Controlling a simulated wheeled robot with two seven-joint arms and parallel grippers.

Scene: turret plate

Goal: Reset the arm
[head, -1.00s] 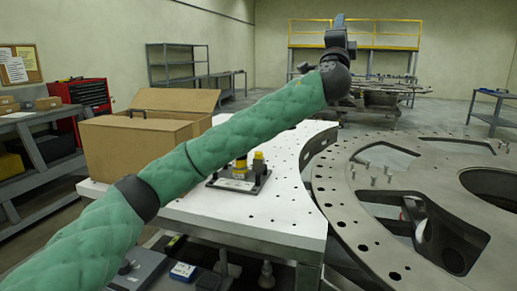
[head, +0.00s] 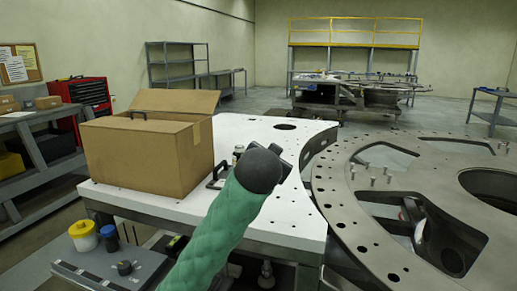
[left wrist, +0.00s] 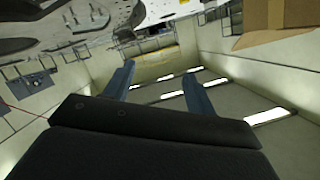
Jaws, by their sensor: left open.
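My left arm (head: 225,220), in a green padded sleeve, rises from the bottom of the head view to a dark rounded wrist over the white table (head: 285,225). The left gripper is mostly hidden behind that wrist in the head view. In the left wrist view the two blue-grey fingers of my left gripper (left wrist: 157,70) stand wide apart with nothing between them. My right gripper is in neither view.
An open cardboard box (head: 140,155) stands on the table left of my arm. A black fixture (head: 215,178) is partly hidden behind the arm. The large perforated turret plate (head: 345,215) lies to the right. A yellow-lidded tub (head: 83,235) and a blue-lidded one (head: 109,236) stand front left.

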